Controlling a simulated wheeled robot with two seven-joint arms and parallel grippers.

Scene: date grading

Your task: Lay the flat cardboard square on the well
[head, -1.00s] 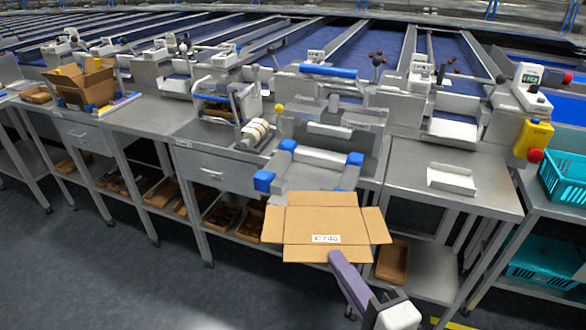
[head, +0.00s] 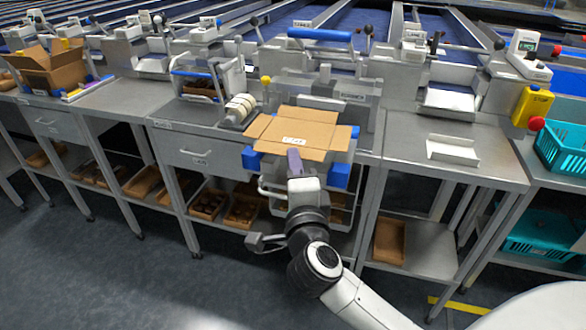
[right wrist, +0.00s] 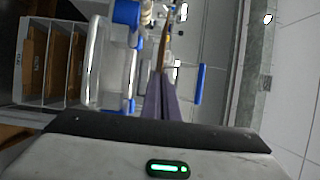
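The flat cardboard square (head: 270,131), tan with fold flaps and a white label, lies roughly level over the blue-cornered well of the middle bench. It hides most of the well's opening. Blue corner blocks of the well (head: 338,177) show around its edges; I cannot tell whether the card touches them. My right gripper (head: 294,160) is shut on the card's near edge, with its purple fingers together. In the right wrist view the fingers (right wrist: 165,100) point toward the card, seen nearly edge-on, with the well's blue blocks (right wrist: 128,12) to the left. My left gripper is not in view.
A white roll holder (head: 240,108) stands left of the well. An open white tray (head: 453,150) sits on the right bench, beside a yellow stop box (head: 532,107) and teal crates (head: 562,150). An open carton (head: 50,68) stands far left.

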